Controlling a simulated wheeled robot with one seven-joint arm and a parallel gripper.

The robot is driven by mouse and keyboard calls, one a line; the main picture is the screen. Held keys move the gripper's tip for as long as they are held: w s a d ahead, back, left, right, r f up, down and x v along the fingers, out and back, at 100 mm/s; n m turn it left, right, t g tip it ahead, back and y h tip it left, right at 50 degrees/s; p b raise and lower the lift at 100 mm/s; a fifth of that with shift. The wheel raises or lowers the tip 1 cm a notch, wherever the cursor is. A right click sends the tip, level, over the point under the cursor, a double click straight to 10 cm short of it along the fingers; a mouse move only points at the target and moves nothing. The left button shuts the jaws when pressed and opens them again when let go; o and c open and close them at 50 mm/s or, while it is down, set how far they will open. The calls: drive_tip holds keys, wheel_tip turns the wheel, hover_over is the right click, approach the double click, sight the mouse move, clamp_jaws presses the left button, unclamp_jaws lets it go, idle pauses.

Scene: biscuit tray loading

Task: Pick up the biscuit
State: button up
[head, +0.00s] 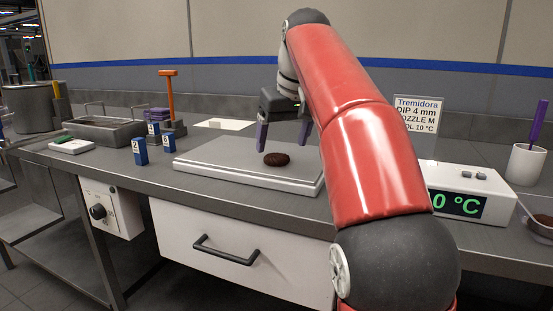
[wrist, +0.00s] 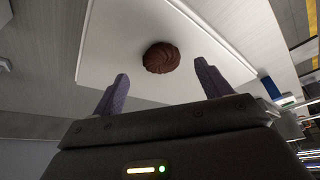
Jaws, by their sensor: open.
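The biscuit (head: 276,159) is a round, dark brown, ridged piece lying on a pale flat slab (head: 213,158) on the counter. My gripper (head: 283,137) is open above the slab, its two purple fingers apart and empty. In the head view the biscuit shows below and between the fingertips. In the wrist view the biscuit (wrist: 161,57) lies beyond the tips of the gripper (wrist: 163,80), between their lines and apart from both. The right part of the slab is hidden behind my red arm in the head view.
Blue numbered blocks (head: 140,151) stand left of the slab, with an orange-handled tool (head: 169,95) behind them. A metal tray (head: 104,130) stands further left. At right are a green-lit display box (head: 459,204), a sign (head: 416,112) and a white cup (head: 525,165). The slab around the biscuit is clear.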

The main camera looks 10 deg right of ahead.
sight(278, 156)
drive_tip(key=x, duration=0.3)
drive_tip(key=shift+w+a+f, duration=0.1)
drive_tip(key=shift+f, duration=0.05)
drive_tip(key=c, duration=0.8)
